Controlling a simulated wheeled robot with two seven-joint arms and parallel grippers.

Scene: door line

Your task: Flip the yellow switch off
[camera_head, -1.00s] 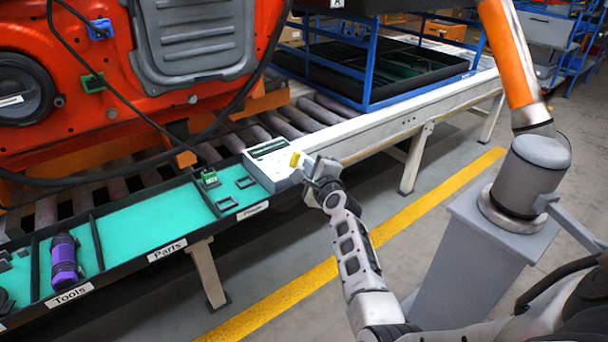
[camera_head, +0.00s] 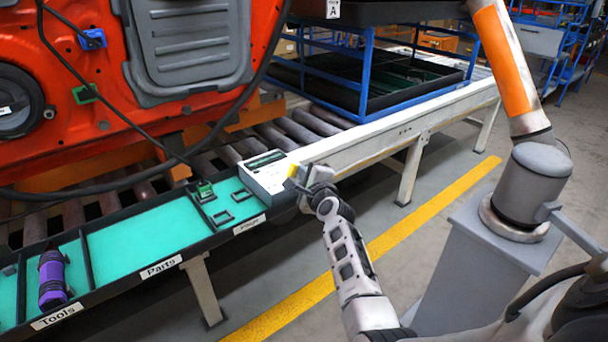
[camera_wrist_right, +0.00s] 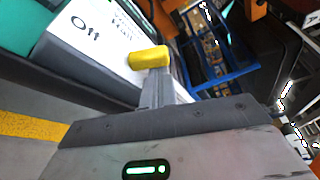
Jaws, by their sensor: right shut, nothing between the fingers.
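The yellow switch (camera_head: 293,171) is a small yellow lever at the right side of a white control box (camera_head: 262,180) with a dark display. In the right wrist view the yellow lever (camera_wrist_right: 148,58) stands out over the white face, near the printed word "Off" (camera_wrist_right: 86,27). My right gripper (camera_head: 308,179) is shut and empty, right beside the lever. In the wrist view its fingertips (camera_wrist_right: 155,82) are right against or just behind the lever; I cannot tell whether they touch. My left gripper is not in view.
The box sits at the end of a tray (camera_head: 150,225) with teal inserts, holding a purple tool (camera_head: 53,279) and a green part (camera_head: 205,190). Behind are the roller conveyor, a red door (camera_head: 75,140) and a blue rack (camera_head: 362,85). An orange-grey arm (camera_head: 505,60) stands right.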

